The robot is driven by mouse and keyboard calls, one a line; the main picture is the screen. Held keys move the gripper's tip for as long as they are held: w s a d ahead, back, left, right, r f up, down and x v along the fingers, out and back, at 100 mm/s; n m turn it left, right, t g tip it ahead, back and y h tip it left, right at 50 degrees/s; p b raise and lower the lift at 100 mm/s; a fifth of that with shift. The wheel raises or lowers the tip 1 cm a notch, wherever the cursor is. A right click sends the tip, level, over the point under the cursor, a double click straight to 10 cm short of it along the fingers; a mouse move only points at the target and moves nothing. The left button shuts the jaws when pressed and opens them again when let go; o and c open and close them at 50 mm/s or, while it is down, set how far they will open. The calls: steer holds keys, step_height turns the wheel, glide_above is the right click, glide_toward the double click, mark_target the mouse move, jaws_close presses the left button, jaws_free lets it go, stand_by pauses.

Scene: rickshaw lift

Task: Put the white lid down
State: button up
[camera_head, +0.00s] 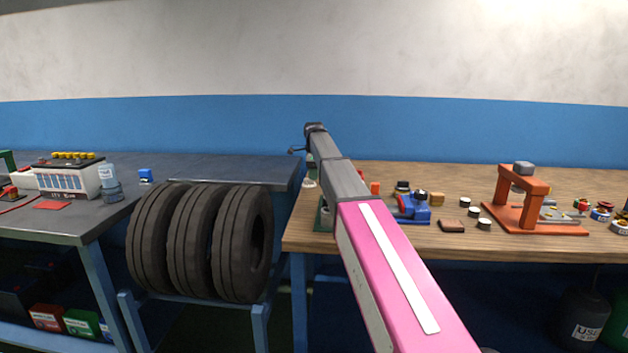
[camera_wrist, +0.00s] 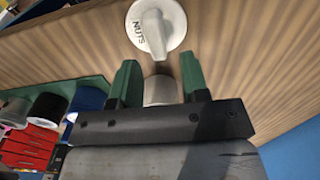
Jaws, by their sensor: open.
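In the wrist view, the white lid (camera_wrist: 172,18) is a round disc with a raised handle and the word NUTS. It appears against the wooden bench top (camera_wrist: 235,60), just beyond my fingertips and apart from them. My gripper (camera_wrist: 157,63) has two green fingers spread wide with a clear gap. A pale grey cylinder (camera_wrist: 160,90) shows between the fingers, partly hidden by the gripper body; I cannot tell if it touches them. In the head view my arm hides the gripper, and a small whitish object (camera_head: 309,183) shows left of the arm.
A green rack (camera_wrist: 85,93) with several cylinders and a red drawer unit (camera_wrist: 28,145) are beside my gripper. Three tyres (camera_head: 200,243) stand left of the wooden bench. An orange press (camera_head: 520,205) and small parts occupy the bench's right side.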

step_height(320, 180, up, 10)
steer(key=shift+f, duration=0.15)
steer(key=shift+s, duration=0.15)
stand_by(0.3)
